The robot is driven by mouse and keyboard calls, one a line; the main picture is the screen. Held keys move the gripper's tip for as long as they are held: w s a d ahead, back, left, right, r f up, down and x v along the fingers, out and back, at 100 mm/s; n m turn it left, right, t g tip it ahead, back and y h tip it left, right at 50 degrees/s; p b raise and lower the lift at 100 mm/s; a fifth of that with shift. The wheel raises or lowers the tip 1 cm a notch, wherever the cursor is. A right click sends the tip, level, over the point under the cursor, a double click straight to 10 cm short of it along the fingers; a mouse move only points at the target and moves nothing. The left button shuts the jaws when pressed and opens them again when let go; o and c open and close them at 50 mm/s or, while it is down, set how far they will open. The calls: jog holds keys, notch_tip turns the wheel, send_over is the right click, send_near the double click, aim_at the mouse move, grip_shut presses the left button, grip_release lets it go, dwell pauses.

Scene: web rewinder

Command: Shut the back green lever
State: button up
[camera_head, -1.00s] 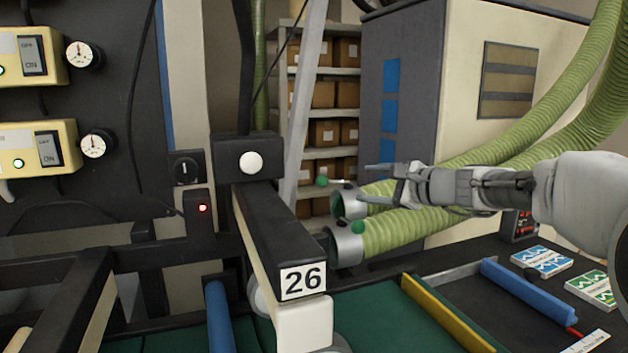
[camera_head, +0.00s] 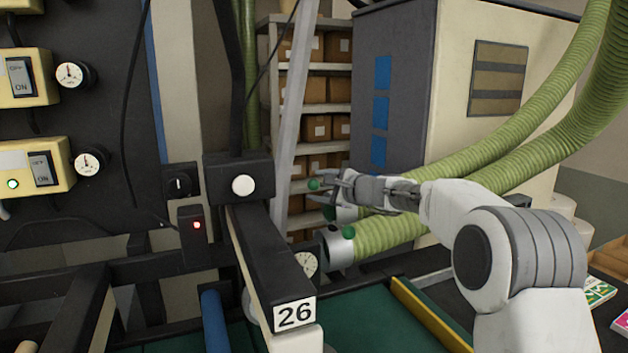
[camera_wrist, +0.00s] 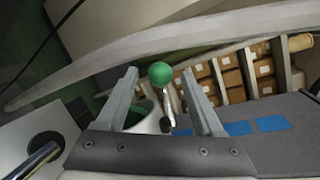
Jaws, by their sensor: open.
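The back green lever has a round green knob (camera_head: 314,184) on a thin metal rod, at the grey end collar of the back green hose. In the wrist view the knob (camera_wrist: 160,74) sits between the tips of my two fingers, with a gap on each side. My gripper (camera_head: 320,193) is open around the knob and does not visibly touch it. The front green lever's knob (camera_head: 348,232) is nearer, on the front hose's collar (camera_head: 338,250). My gripper partly hides the back collar in the head view.
A black beam marked 26 (camera_head: 295,314) stands left of the hoses. Green hoses (camera_head: 390,236) run right, past a grey and cream cabinet (camera_head: 455,100). Shelves with cardboard boxes (camera_head: 305,90) stand behind. A yellow bar (camera_head: 430,313) lies on the table below.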

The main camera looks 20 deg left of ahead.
jog(key=shift+p+x, duration=0.35)
jog(key=shift+x, duration=0.85)
grip_shut()
dwell(0.6)
